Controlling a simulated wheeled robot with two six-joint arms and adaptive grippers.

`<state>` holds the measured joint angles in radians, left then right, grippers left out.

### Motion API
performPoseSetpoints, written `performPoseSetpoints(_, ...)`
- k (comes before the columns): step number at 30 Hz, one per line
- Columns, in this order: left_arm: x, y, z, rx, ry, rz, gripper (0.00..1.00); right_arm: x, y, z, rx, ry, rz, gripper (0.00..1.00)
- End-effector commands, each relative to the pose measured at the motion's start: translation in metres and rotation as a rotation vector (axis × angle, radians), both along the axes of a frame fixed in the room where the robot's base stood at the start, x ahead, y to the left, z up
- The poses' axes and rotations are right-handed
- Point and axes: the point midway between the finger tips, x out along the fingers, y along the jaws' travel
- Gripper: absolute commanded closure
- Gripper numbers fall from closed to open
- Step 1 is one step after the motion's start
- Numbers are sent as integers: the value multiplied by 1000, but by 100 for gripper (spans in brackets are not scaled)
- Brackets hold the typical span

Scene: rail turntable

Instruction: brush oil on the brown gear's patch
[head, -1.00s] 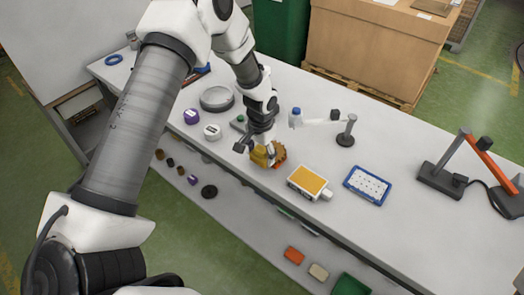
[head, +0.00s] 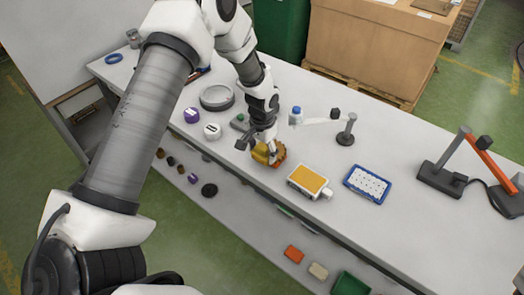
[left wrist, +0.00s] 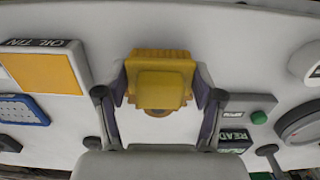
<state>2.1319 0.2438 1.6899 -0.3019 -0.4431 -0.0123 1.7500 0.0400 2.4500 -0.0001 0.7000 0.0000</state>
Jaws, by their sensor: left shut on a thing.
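My left gripper (head: 260,147) is shut on a yellow block-like thing (left wrist: 160,82), which sits between its two fingers in the left wrist view; whether it is the brush I cannot tell. It also shows in the head view (head: 261,153). The orange-brown toothed gear (head: 279,154) is right beside it in the head view, partly covered by the gripper; I cannot tell whether they touch. The gear's patch is not discernible. My right gripper is not in view.
A blue-rimmed tray (head: 350,184) lies right of the tin. A small post with an arm (head: 345,138) and a blue-capped bottle (head: 296,117) stand behind. A green-button box (head: 239,121), a grey round dish (head: 216,98) and purple (head: 192,116) and white (head: 212,131) round pieces are to the left.

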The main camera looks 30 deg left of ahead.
Motion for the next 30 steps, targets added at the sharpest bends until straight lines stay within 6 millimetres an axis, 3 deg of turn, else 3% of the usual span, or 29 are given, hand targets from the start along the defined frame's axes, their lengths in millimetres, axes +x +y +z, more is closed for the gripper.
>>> performPoseSetpoints(11,-9,1,0,-1,1,1,60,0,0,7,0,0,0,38)
performPoseSetpoints(30,1,0,0,0,0,1,60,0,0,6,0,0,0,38)
